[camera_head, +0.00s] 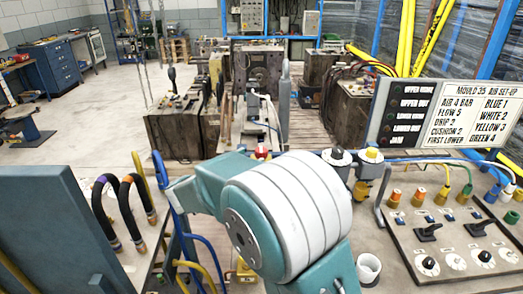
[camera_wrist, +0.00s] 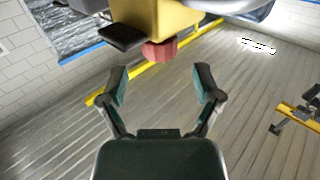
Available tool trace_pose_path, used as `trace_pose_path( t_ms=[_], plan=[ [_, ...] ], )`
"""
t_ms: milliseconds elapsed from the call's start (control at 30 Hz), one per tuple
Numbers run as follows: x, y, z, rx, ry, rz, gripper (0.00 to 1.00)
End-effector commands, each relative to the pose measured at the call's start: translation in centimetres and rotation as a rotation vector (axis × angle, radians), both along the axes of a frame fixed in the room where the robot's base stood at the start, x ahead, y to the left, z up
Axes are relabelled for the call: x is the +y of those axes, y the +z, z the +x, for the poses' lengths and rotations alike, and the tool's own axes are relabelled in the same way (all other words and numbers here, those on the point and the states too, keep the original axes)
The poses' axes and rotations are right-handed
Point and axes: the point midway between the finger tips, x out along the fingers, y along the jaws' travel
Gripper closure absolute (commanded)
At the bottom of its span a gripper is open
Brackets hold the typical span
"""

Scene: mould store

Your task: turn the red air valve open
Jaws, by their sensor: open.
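In the wrist view a red valve knob (camera_wrist: 160,50) sits against a yellow block (camera_wrist: 168,18), just ahead of my gripper. My gripper (camera_wrist: 160,82) is open and empty. Its two fingers are spread to either side of the knob's line, with a gap between fingertips and knob. In the head view a small red part (camera_head: 262,151) shows just above my arm; I cannot tell if it is the same valve. My arm hides the gripper in that view.
A sign board (camera_head: 446,115) and a panel with switches and coloured fittings (camera_head: 455,245) stand at the right. A white cup (camera_head: 368,267) is beside my arm. Dark hoses (camera_head: 128,205) rise at the left. Dark mould blocks (camera_head: 172,128) stand behind; floor at the left is clear.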

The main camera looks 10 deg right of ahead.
Motion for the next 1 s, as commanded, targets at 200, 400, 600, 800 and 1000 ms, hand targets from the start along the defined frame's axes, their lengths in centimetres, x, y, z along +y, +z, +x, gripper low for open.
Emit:
trace_pose_path(
  t_ms=[200, 400, 600, 800, 1000],
  plan=[
    [-2.9, 0.0, 1.9, -0.001, -0.001, 0.001, 0.17],
    [-3.9, 0.0, 2.6, 0.001, 0.002, 0.001, 0.17],
    [-3.9, 0.0, 2.6, 0.001, 0.003, 0.001, 0.17],
    [-3.8, 0.0, 2.6, 0.0, 0.003, 0.0, 0.93],
    [-3.8, 0.0, 2.7, -0.001, 0.005, 0.001, 1.0]
  ],
)
